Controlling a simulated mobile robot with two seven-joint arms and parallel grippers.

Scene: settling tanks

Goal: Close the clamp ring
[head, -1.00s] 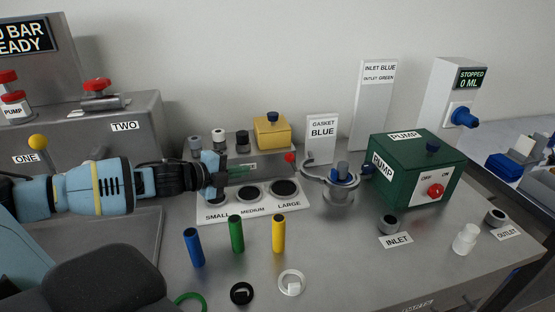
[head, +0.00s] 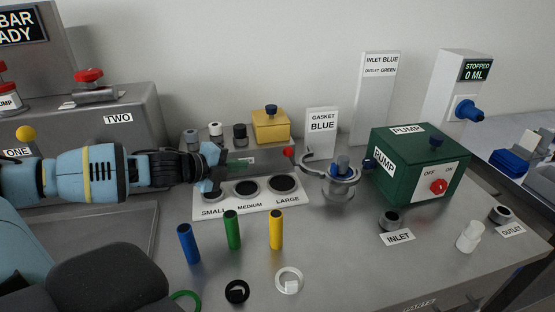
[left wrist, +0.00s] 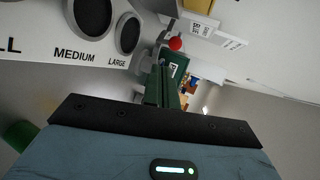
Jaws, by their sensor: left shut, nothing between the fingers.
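The clamp ring (head: 329,174) is a bright metal band around a clear fitting with a blue centre, left of the green pump (head: 415,165). One curved arm of it stands out up and to the left, so it looks open. A red ball (head: 289,151) sits near that arm's left side; it also shows in the left wrist view (left wrist: 175,44). My left gripper (head: 240,163) is shut and empty, with dark green fingers above the gasket tray. It is left of the red ball and apart from it. My right gripper is not in view.
The gasket tray (head: 214,214) with SMALL, MEDIUM and LARGE holes lies below my left gripper. Blue (head: 188,244), green (head: 232,230) and yellow (head: 276,230) cylinders stand in front. A GASKET BLUE sign (head: 321,132) stands behind the ring. The bench between yellow cylinder and INLET is clear.

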